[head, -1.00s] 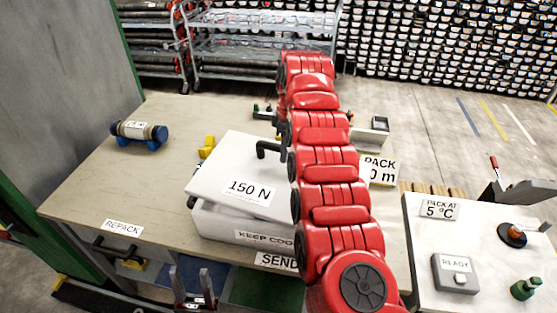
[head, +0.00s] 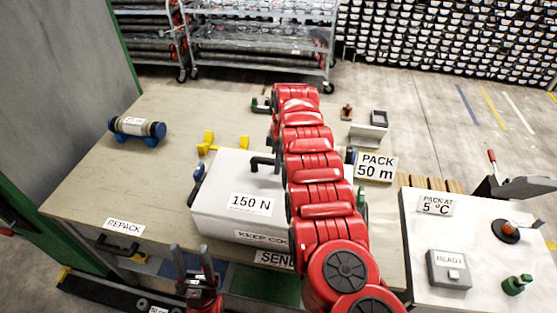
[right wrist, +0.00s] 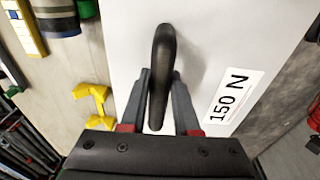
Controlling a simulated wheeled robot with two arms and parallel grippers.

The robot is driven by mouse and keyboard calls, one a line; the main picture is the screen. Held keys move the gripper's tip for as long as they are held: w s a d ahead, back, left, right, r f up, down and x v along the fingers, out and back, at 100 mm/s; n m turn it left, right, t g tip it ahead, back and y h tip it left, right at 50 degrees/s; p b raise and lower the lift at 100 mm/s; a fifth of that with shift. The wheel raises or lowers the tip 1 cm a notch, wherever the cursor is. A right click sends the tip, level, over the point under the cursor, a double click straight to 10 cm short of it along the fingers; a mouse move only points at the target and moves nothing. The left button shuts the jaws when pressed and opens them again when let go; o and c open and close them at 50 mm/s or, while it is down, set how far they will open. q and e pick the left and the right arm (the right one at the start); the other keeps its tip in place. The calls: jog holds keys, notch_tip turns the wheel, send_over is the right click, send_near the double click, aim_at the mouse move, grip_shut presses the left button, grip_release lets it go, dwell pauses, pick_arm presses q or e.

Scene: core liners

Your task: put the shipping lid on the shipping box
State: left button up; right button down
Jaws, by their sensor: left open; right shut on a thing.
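The white shipping lid (head: 222,182), labelled "150 N", lies over the white shipping box (head: 215,226). It looks level and lined up with the box at the left and front; my right arm covers the right side. A black handle (head: 262,162) stands up from the lid. In the right wrist view my right gripper (right wrist: 160,88) is shut on this handle (right wrist: 163,50), with the lid (right wrist: 225,40) beneath. In the head view that gripper is hidden behind my red arm. My left gripper (head: 193,264) is open and empty, in front of the table's near edge.
A dark roll with blue ends (head: 137,130) lies at the table's left. Yellow blocks (head: 208,143) stand behind the box. A "PACK 50 m" sign (head: 375,166) is right of my arm. A white side table (head: 420,255) holds a "READY" box (head: 449,269).

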jog(key=shift+f, duration=0.1)
jog(key=c, duration=0.6)
grip_release()
jog(key=shift+c, duration=0.2)
jog(key=shift+b, duration=0.4)
jog(key=r+b, duration=0.1)
jog(key=r, duration=0.2)
jog(key=r+b, duration=0.2)
jog(key=r, duration=0.1)
jog(key=s+d+r+b, duration=0.1)
jog(key=r, duration=0.3)
jog(key=shift+r+b, duration=0.1)
jog(key=shift+b, duration=0.2)
jog(key=shift+r, duration=0.8)
